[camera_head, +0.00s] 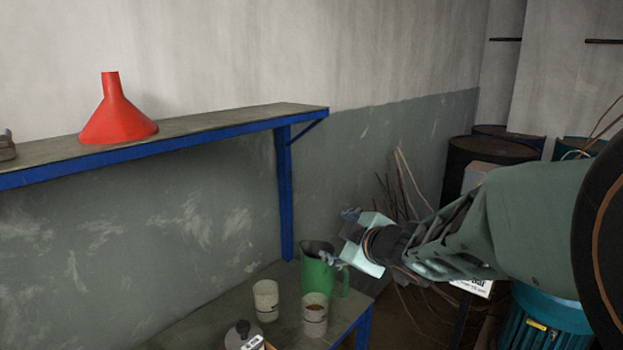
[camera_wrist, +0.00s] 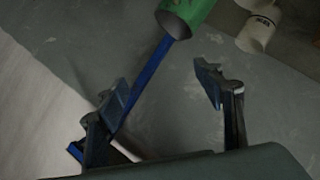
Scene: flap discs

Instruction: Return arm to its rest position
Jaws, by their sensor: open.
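My gripper (camera_head: 338,238) is at the end of my arm, which reaches in from the right in the head view. Its fingers are in front of the upper part of a green jug (camera_head: 311,281) on the bench, and I cannot tell from this view whether they touch it. In the wrist view my gripper (camera_wrist: 165,88) has its two fingers spread wide with nothing between them. The green jug (camera_wrist: 188,10) shows beyond the fingers at the top edge, apart from them.
Two pale cups (camera_head: 266,300) (camera_head: 315,318) and a grey lidded object (camera_head: 240,335) stand on the lower bench (camera_head: 205,330). A red funnel (camera_head: 118,118) stands on the blue-edged shelf (camera_head: 225,125). Dark drums (camera_head: 480,155) and thin rods (camera_head: 405,180) are behind my arm.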

